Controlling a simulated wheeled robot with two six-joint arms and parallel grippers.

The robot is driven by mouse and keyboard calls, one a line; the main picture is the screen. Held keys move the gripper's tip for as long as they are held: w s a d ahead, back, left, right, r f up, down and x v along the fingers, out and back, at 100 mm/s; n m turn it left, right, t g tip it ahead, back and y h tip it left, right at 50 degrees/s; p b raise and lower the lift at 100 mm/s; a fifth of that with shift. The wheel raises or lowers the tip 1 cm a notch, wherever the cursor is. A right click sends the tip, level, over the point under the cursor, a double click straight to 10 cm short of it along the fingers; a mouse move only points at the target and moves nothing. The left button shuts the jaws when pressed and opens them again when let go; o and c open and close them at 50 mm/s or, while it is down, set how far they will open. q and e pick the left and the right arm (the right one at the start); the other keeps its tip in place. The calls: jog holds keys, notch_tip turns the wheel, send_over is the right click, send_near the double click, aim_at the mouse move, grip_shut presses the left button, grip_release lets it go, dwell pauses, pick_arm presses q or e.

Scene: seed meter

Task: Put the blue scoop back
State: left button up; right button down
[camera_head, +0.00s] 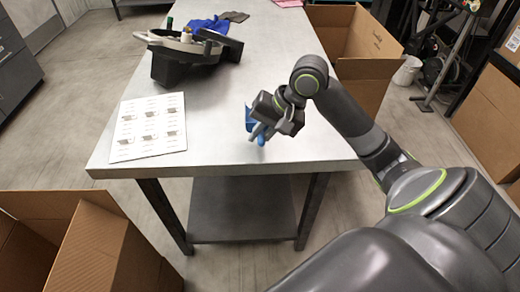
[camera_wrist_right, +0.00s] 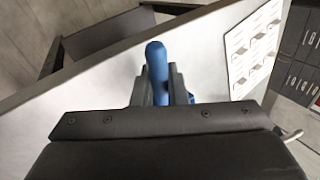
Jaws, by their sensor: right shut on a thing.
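The blue scoop (camera_head: 249,122) is at my right gripper (camera_head: 262,131), near the front right part of the table. The gripper is shut on the scoop, whose blue handle (camera_wrist_right: 156,68) shows between the fingers (camera_wrist_right: 168,85) in the right wrist view. The gripper body hides part of the scoop in the head view. I cannot tell whether the scoop touches the tabletop. My left gripper is in neither view.
A grey table (camera_head: 230,92) carries a white printed sheet (camera_head: 149,127) at left and a dark seed-meter device (camera_head: 184,55) farther back. A blue cloth (camera_head: 208,25) lies behind it. Open cardboard boxes stand at front left (camera_head: 95,245) and right (camera_head: 365,42). The middle tabletop is clear.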

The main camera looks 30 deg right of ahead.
notch_tip(320, 180, down, 2)
notch_tip(320, 180, down, 3)
jog(key=shift+b, duration=0.35)
jog(key=shift+f, duration=0.4)
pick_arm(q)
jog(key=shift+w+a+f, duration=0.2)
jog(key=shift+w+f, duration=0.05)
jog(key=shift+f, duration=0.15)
pick_arm(e)
jog(key=shift+f, duration=0.1)
jog(key=c, duration=1.4)
grip_release()
jog(key=shift+c, duration=0.2)
pick_arm(q)
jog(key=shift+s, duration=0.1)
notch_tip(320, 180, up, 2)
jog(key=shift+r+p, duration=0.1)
jog(key=shift+p, duration=1)
pick_arm(e)
jog(key=v, duration=1.2)
